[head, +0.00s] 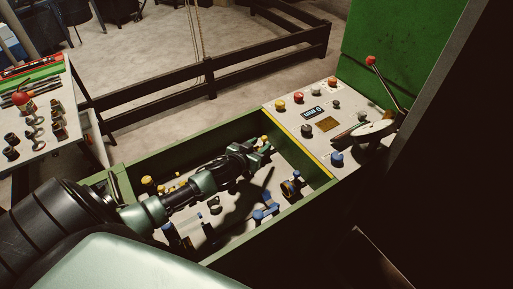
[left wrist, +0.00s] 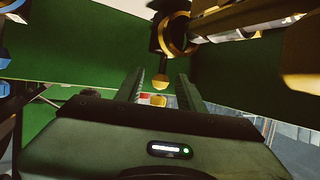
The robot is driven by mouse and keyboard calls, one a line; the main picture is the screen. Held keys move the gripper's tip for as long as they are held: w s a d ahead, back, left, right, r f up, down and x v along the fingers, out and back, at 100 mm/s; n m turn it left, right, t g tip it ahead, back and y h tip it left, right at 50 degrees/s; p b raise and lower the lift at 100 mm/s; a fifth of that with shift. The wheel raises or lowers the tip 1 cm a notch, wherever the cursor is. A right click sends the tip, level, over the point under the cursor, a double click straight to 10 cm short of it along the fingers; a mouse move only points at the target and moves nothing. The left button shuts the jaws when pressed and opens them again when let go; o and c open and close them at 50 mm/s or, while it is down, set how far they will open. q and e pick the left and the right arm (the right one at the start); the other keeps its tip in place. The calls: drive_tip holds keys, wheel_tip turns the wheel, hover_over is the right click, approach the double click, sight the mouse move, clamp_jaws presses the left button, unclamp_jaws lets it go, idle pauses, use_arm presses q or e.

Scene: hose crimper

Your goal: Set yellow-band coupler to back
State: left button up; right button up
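A dark fitting with a yellow band (head: 290,187), which looks like the yellow-band coupler, is in the right part of the green-walled bay in the head view. A dark part with a yellow ring (left wrist: 178,36) shows at the top of the left wrist view; I cannot tell if it is the same one. My left gripper (head: 264,150) reaches over the bay, up and left of the banded fitting and apart from it. My right gripper is not in view.
The bay's green wall (head: 140,160) surrounds several blue fittings (head: 265,213) and yellow knobs (head: 147,180). A button panel (head: 325,118) and a red-knobbed lever (head: 371,61) stand at right. A table (head: 28,150) with tools is at left. Dark rails (head: 240,75) cross behind.

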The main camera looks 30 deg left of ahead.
use_arm(q)
drive_tip(key=v, duration=0.3)
drive_tip(key=shift+w, duration=0.1)
idle(0.4)
